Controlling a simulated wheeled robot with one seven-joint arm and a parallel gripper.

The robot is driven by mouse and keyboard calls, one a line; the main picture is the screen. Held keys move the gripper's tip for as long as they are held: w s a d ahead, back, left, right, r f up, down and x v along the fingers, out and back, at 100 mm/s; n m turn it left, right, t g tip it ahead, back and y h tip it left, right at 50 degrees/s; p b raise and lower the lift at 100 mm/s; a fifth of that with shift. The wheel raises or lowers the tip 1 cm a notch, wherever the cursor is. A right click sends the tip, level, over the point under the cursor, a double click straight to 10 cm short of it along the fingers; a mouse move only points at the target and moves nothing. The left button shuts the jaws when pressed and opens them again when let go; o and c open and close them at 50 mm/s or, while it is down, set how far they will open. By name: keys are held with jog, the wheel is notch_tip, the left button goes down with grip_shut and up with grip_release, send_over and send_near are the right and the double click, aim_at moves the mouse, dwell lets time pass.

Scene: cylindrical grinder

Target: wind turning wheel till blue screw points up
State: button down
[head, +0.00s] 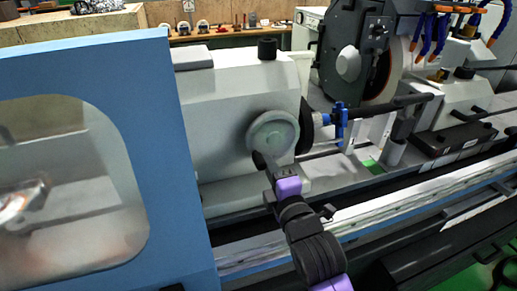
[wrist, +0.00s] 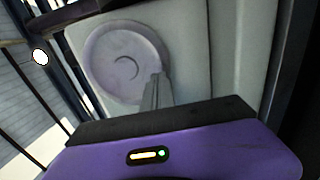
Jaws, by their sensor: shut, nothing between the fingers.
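The turning wheel (head: 274,132) is a round grey-green disc on the front of the pale grey headstock. It also shows in the wrist view (wrist: 115,62), with a curved mark near its centre. My gripper (head: 259,158) is shut and empty at the wheel's lower left rim in the head view. In the wrist view its fingers (wrist: 155,90) overlap the wheel's lower right edge; I cannot tell whether they touch it. A blue clamp-like part (head: 341,123) sits on the spindle line right of the wheel. Its screw is too small for me to tell which way it points.
A blue door panel with a window (head: 170,150) stands at the left. A black knob (head: 267,48) tops the headstock. The grinding wheel (head: 379,75) and a dark bar (head: 405,101) lie to the right.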

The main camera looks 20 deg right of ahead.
jog(key=s+p, duration=0.1)
jog(key=s, duration=0.8)
jog(key=shift+a+p, duration=0.3)
jog(key=shift+a, duration=0.05)
dwell(0.4)
jog(key=s+f+m+g, duration=0.1)
jog(key=s+f+m, duration=0.1)
jog(key=s+m, duration=0.4)
jog(key=s+d+f+m+g, duration=0.1)
jog(key=s+f+m, duration=0.2)
jog(key=s, duration=1.4)
jog(key=s+d+f+m+g, duration=0.1)
jog(key=s+f+m, duration=0.2)
jog(key=s+m, duration=0.6)
jog(key=s+b, duration=0.1)
jog(key=s, duration=0.1)
jog(key=shift+s+d, duration=0.15)
jog(key=shift+s, duration=0.15)
